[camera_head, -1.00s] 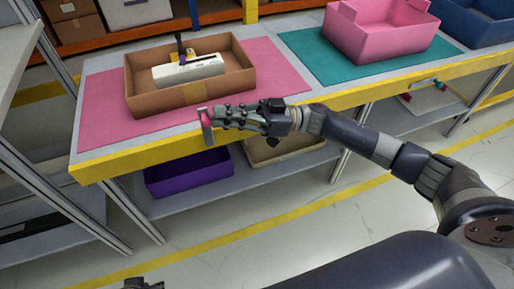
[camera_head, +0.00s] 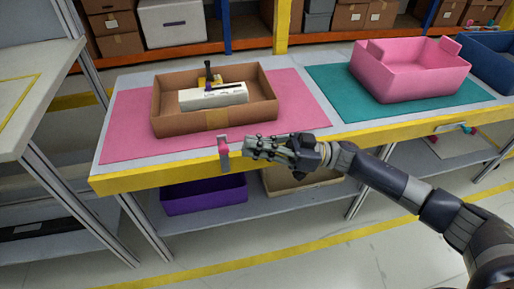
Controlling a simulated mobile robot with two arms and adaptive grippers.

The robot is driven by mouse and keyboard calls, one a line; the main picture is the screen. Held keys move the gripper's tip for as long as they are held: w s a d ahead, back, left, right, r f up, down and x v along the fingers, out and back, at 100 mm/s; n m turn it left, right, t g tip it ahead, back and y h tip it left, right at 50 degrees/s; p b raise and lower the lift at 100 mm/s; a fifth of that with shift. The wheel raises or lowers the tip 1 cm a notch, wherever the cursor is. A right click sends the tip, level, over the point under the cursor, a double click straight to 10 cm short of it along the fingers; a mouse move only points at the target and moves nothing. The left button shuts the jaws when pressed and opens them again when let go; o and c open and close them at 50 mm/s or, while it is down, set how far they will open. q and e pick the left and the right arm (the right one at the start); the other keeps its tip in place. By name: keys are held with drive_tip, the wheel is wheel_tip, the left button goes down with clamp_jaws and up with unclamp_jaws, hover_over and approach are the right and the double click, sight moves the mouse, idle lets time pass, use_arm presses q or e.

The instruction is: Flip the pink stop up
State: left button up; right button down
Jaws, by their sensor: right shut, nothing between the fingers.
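The pink stop (camera_head: 224,148) is a small pink piece on a grey bracket at the yellow front edge of the table, below the cardboard box. It is too small for me to tell clearly whether it is flipped up or down. My right gripper (camera_head: 248,147) is just to the right of the stop, with its fingertips pointing left toward it. The gripper is shut and empty, and a small gap shows between it and the stop. My left gripper is not in view.
A cardboard box (camera_head: 160,122) holding a white module (camera_head: 213,96) stands on the pink mat (camera_head: 120,140). A pink crate (camera_head: 415,82) stands on the teal mat (camera_head: 335,88) at right. A purple bin (camera_head: 204,195) sits on the lower shelf.

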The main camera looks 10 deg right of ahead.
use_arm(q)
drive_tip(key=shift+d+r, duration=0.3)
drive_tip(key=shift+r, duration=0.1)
use_arm(e)
drive_tip(key=r+v, duration=0.1)
drive_tip(key=v, duration=1)
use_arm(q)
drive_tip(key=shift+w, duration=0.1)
use_arm(e)
drive_tip(key=shift+d+f, duration=0.1)
drive_tip(key=shift+d, duration=0.05)
